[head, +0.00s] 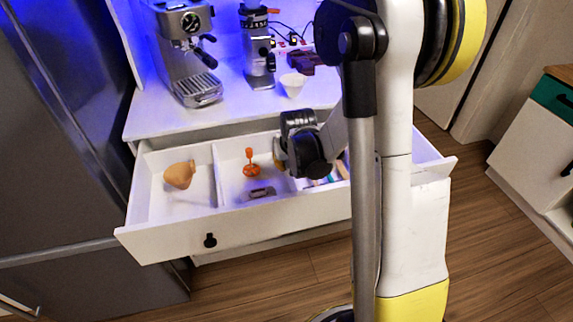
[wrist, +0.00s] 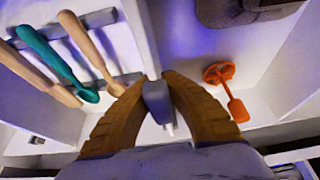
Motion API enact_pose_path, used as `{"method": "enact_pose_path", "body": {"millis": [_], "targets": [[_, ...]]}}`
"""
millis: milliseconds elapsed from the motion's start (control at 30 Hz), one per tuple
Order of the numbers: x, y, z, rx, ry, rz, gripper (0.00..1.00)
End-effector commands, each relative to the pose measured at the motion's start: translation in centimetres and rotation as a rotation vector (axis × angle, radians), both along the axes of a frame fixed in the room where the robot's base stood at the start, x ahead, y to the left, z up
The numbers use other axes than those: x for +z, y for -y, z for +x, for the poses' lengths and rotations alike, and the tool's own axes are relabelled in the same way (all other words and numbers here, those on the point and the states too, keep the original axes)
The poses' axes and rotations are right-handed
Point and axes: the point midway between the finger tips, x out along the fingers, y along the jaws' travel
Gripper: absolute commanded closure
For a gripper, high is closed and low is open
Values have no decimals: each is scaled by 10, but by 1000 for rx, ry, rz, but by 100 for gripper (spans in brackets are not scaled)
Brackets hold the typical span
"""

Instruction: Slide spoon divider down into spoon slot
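The white spoon divider (wrist: 138,28) runs down from the top of the wrist view, between the spoons and the orange tool. My gripper (wrist: 157,98) has its two brown fingers closed on both sides of a grey block at the divider's near end. The gripper (head: 284,155) is over the open drawer in the head view. Two wooden spoons (wrist: 90,45) and a teal spoon (wrist: 55,62) lie across grey slotted strips (wrist: 95,22) left of the divider. The spoon slot is not clearly visible, and I cannot tell how deep the divider sits.
The open drawer (head: 165,245) has a left compartment with a tan jug-like object (head: 180,175). Its middle compartment holds an orange tool (head: 250,165) and a dark flat object (head: 262,192). An espresso machine (head: 185,50), a grinder (head: 258,60) and a white cup (head: 293,84) stand above.

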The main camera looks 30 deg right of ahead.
Motion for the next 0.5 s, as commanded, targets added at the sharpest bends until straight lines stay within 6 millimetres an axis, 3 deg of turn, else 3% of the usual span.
{"method": "enact_pose_path", "body": {"millis": [133, 200, 233, 500], "targets": [[-5, 0, 0, 0, 0, 0, 100], [-3, 0, 0, 0, 0, 0, 74], [-3, 0, 0, 0, 0, 0, 69], [-3, 0, 0, 0, 0, 0, 69]]}}
